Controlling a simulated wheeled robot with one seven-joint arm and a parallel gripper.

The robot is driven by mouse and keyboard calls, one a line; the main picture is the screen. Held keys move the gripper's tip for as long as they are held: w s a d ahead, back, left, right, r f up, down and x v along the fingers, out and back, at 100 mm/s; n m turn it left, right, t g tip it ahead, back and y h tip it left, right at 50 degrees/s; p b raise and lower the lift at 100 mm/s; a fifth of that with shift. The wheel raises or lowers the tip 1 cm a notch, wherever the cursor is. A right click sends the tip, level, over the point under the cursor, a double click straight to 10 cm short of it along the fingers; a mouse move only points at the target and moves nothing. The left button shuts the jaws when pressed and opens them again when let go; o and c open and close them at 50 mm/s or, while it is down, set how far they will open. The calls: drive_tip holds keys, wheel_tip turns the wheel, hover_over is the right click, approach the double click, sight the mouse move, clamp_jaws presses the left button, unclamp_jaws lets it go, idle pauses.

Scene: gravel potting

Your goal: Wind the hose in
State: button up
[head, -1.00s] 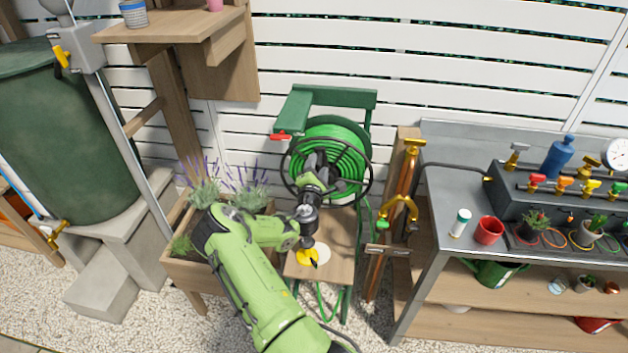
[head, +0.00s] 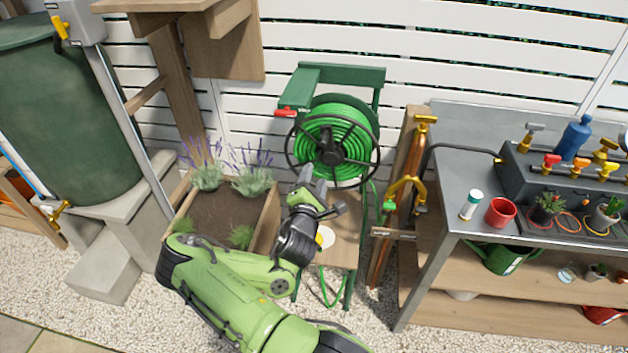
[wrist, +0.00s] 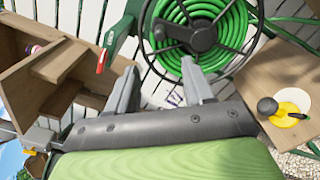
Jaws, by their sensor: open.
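The hose reel stands against the fence, with green hose (head: 322,128) coiled on it behind a black spoked wheel (head: 345,150). The coil also shows in the wrist view (wrist: 180,14), with the dark hub at its middle. A loose length of hose (head: 328,294) hangs below the reel's wooden shelf (head: 346,248). A red lever (head: 286,113) sits on the left of the green frame (head: 335,72); it also shows in the wrist view (wrist: 101,62). My gripper (head: 314,184) is open and empty, below and left of the wheel's hub, apart from it as far as I can tell.
A planter (head: 220,215) with lavender stands left of the reel. A post with a yellow tap (head: 405,190) and a potting bench (head: 450,185) stand at right. A yellow item (wrist: 286,117) and a white disc (wrist: 295,97) lie on the reel's shelf.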

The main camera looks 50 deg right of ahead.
sight(322, 145)
drive_tip(key=w+d+m, duration=0.2)
drive_tip(key=d+m, duration=0.3)
drive_tip(key=m, duration=0.3)
drive_tip(key=w+d+m+p, duration=0.1)
drive_tip(key=w+d+m, duration=0.2)
drive_tip(key=d+m, duration=0.2)
drive_tip(key=w+d+m, duration=0.3)
drive_tip(key=d+m, duration=0.2)
drive_tip(key=m, duration=0.7)
drive_tip(key=shift+d, duration=0.35)
drive_tip(key=shift+f, duration=0.1)
drive_tip(key=shift+c, duration=0.2)
clamp_jaws()
